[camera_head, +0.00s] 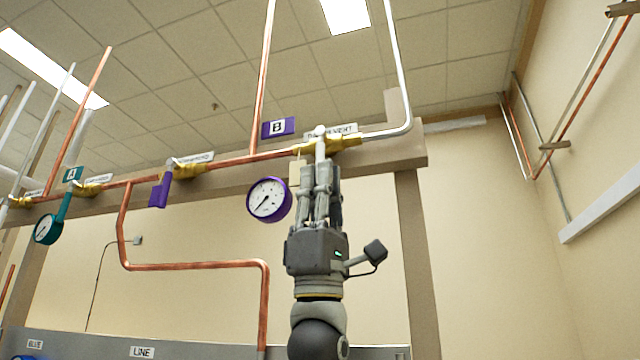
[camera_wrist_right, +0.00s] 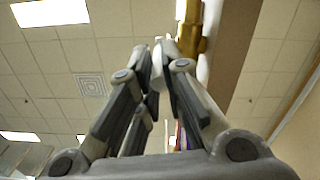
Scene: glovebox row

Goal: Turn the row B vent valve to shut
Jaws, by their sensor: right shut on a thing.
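The row B vent valve (camera_head: 345,142) is a brass body on the horizontal pipe near the right end of the beam, below a label partly hidden that ends in "VENT". Its pale handle (camera_head: 320,148) points down from the body, roughly across the pipe. My right gripper (camera_head: 321,168) comes up from below and is shut on this handle. In the right wrist view the fingers close around the pale handle (camera_wrist_right: 170,50), with the brass body (camera_wrist_right: 191,30) just beyond. The handle's lower part is hidden between the fingers. My left gripper is not in view.
A purple-rimmed gauge (camera_head: 269,199) hangs just left of my right gripper. A purple "B" sign (camera_head: 278,128) is above the pipe. Further left are a purple valve handle (camera_head: 160,191) and a teal gauge (camera_head: 47,229). A post (camera_head: 418,260) stands close on the right.

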